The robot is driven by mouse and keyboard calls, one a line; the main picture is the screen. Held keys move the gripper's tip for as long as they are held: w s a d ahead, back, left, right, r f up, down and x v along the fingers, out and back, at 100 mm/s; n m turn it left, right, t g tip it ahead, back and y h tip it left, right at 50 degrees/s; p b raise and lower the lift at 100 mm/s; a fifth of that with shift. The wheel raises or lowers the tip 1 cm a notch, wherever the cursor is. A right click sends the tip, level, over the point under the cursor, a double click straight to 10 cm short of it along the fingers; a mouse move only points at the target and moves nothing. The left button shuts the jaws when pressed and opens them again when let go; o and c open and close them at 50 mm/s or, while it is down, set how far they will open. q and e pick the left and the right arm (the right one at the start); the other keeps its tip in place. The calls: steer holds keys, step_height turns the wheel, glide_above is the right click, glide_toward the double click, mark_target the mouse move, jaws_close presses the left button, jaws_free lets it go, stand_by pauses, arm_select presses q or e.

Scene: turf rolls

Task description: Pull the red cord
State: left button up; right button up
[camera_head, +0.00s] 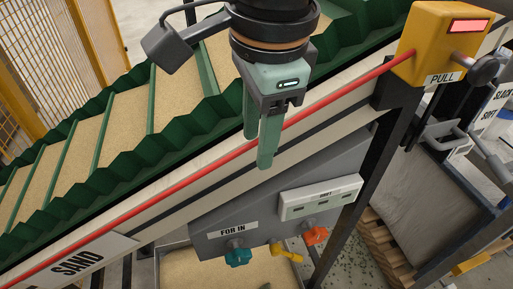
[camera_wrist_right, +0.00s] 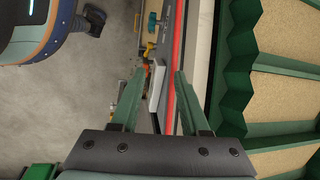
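The red cord (camera_head: 180,184) runs taut along the side of the sloped conveyor, up to a yellow box (camera_head: 432,45) marked PULL with a lit red panel. My right gripper (camera_head: 258,142) is open and points down at the cord, one finger crossing in front of it in the head view. In the right wrist view my open fingers (camera_wrist_right: 159,72) have the cord (camera_wrist_right: 178,35) beside and partly behind the right-hand finger. Whether the cord lies between the fingers or touches one, I cannot tell. My left gripper is not in view.
The green-edged conveyor (camera_head: 205,92) carries sand-coloured panels behind the cord. Below is a grey panel (camera_head: 213,219) with a teal knob (camera_head: 238,256), a yellow valve (camera_head: 284,252) and an orange knob (camera_head: 316,235). A dark post (camera_head: 362,190) stands right of it. A yellow fence (camera_head: 62,45) is at upper left.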

step_height(320, 180, up, 9)
steer(key=s, duration=0.1)
steer(key=shift+s+d+f, duration=0.2)
steer(key=shift+s+d, duration=0.05)
steer(key=shift+d, duration=0.05)
